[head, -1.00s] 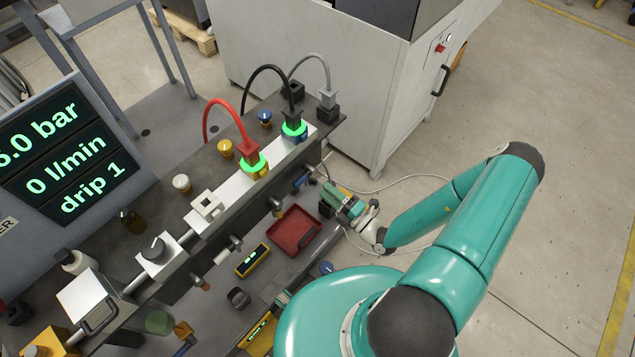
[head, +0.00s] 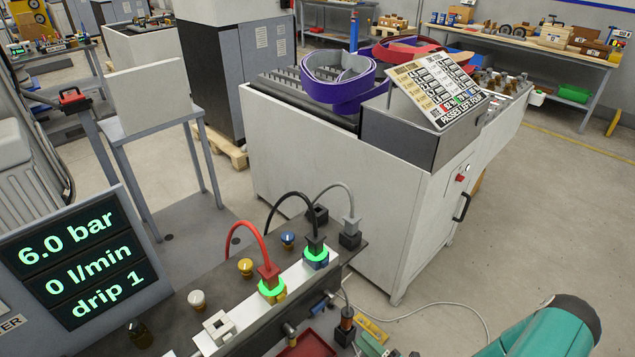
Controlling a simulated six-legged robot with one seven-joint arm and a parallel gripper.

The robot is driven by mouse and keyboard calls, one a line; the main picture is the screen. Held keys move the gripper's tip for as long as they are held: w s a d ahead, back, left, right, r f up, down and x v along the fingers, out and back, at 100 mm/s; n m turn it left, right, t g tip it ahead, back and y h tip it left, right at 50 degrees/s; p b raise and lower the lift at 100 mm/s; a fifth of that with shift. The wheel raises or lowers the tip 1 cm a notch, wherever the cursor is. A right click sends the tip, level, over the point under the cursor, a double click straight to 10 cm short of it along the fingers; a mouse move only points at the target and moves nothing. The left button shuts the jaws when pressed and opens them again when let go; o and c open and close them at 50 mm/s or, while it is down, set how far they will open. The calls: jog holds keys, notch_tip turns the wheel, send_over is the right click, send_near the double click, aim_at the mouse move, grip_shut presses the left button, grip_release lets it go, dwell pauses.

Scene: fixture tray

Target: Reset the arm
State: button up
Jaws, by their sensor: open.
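My gripper (head: 362,338) shows only partly at the bottom edge of the head view, as teal and yellow parts just right of the bench front. It is open, and I see nothing held in it. Its lower part is cut off by the frame. My teal arm shows at the lower right.
The dark bench (head: 352,246) carries a white rail with red and black hoses on green-lit ports. A grey hose runs to a block behind. A display (head: 85,262) reads 6.0 bar, 0 l/min, drip 1.

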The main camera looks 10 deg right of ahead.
jog(key=s+a+r+m+g+h, duration=0.2)
jog(key=r+m, duration=0.6)
jog(key=r, duration=0.6)
jog(key=s+a+r+m+g+h, duration=0.2)
jog(key=r+m+g+h, duration=0.3)
jog(key=r, duration=0.9)
jog(key=s+a+r+m+g+h, duration=0.2)
jog(key=s+r+m+g+h, duration=0.2)
jog(key=r+m, duration=0.7)
notch_tip(320, 180, up, 4)
jog(key=shift+s+f+m, duration=0.25)
jog(key=shift+m, duration=0.05)
dwell(0.8)
jog(key=shift+c, duration=0.5)
